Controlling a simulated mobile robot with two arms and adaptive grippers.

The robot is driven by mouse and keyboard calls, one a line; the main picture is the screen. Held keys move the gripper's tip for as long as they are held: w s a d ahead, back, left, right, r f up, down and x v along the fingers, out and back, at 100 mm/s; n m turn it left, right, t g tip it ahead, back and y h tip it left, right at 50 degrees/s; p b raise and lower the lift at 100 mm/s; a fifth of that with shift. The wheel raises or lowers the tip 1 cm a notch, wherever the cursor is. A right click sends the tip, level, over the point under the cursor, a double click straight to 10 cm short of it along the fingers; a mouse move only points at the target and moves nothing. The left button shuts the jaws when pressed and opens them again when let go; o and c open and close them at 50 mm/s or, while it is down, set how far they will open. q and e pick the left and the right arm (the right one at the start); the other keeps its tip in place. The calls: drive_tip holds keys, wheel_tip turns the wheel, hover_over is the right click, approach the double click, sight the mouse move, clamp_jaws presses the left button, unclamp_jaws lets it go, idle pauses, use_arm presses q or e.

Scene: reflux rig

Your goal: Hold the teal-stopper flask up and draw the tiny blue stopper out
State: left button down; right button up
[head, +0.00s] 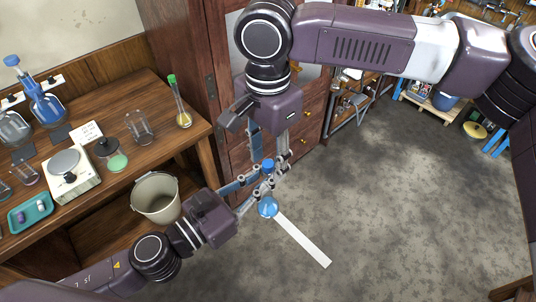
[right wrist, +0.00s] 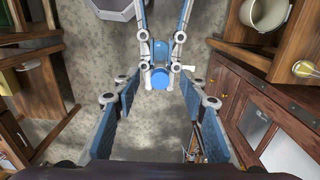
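A small flask with a round blue body (head: 268,208) is held up in the air in front of the wooden cabinet. A small blue stopper (head: 268,165) sits at its top; it also shows in the right wrist view (right wrist: 160,80). My left gripper (head: 262,187) comes from the lower left and is shut on the flask's neck, just below the stopper. My right gripper (head: 269,155) points down from above. Its fingers (right wrist: 158,102) are spread wide to either side of the stopper, with no contact visible. The gripped part of the neck is mostly hidden by the fingers.
A wooden bench (head: 112,92) at left holds a blue flask (head: 47,108), a green-stoppered cylinder (head: 182,112), a hotplate (head: 70,172) and a teal tray (head: 30,212). A bucket (head: 156,198) is near my left gripper. A white strip (head: 303,240) shows below the flask. Floor at right is clear.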

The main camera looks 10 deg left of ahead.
sight(268, 163)
clamp_jaws()
drive_tip(key=shift+r, duration=0.15)
drive_tip(key=shift+r, duration=1.9)
